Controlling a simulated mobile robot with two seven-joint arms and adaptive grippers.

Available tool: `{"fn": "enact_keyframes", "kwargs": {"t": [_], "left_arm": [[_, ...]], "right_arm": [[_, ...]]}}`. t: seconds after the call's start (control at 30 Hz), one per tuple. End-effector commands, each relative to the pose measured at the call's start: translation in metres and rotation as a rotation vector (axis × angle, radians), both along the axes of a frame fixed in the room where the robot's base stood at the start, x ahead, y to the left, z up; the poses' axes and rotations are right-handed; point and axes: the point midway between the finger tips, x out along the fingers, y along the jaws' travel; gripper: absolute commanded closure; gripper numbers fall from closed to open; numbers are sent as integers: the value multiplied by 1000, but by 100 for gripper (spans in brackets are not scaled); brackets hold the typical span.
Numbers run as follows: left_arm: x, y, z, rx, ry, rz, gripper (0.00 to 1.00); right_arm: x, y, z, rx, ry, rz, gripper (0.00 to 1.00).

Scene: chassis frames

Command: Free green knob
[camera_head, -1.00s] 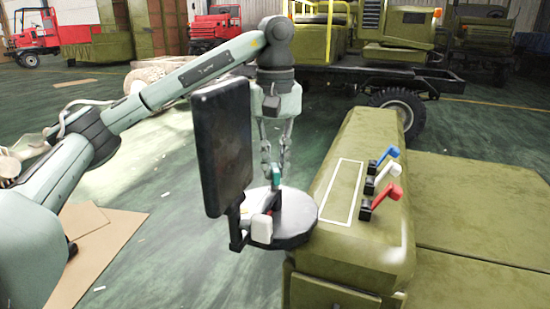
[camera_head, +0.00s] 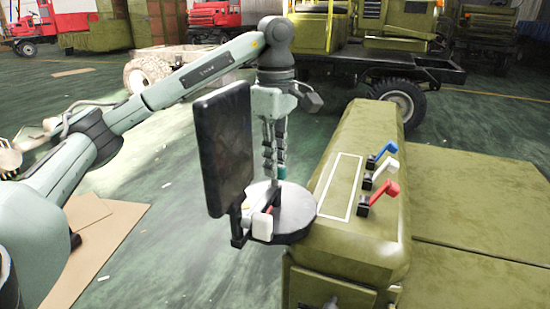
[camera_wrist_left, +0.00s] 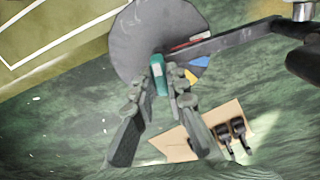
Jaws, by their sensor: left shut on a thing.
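The green knob (camera_head: 281,173) is a small green piece at the fingertips of my left gripper (camera_head: 274,170), above the round grey disc (camera_head: 298,212). In the left wrist view the green knob (camera_wrist_left: 159,76) sits between the fingertips of my left gripper (camera_wrist_left: 160,78), which is shut on it. The disc (camera_wrist_left: 140,40) lies behind it there. I cannot tell whether the knob still touches anything below. The knob's lower part is partly hidden by fingers in the head view. My right gripper is not in view.
A dark upright panel (camera_head: 224,150) stands close left of the gripper. An olive console (camera_head: 350,240) with blue (camera_head: 383,154), white (camera_head: 380,172) and red (camera_head: 381,196) levers is at the right. Red (camera_wrist_left: 190,42), blue (camera_wrist_left: 201,61) and yellow (camera_wrist_left: 191,76) pieces show near the disc.

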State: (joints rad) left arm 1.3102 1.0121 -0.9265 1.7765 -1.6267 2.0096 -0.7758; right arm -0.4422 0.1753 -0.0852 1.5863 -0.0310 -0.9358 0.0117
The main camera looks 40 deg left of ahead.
Motion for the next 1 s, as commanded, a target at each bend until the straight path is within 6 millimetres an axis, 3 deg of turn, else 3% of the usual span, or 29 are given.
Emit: {"fn": "enact_keyframes", "kwargs": {"t": [0.3,0.87,0.9,1.0], "left_arm": [[0,0,1,1,-2,134,100],[0,0,1,0,-2,167,100],[0,0,1,0,-2,167,85],[0,0,1,0,-2,166,73]], "right_arm": [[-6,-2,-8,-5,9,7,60],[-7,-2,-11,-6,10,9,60],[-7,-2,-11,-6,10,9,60],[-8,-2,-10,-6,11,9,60]]}}
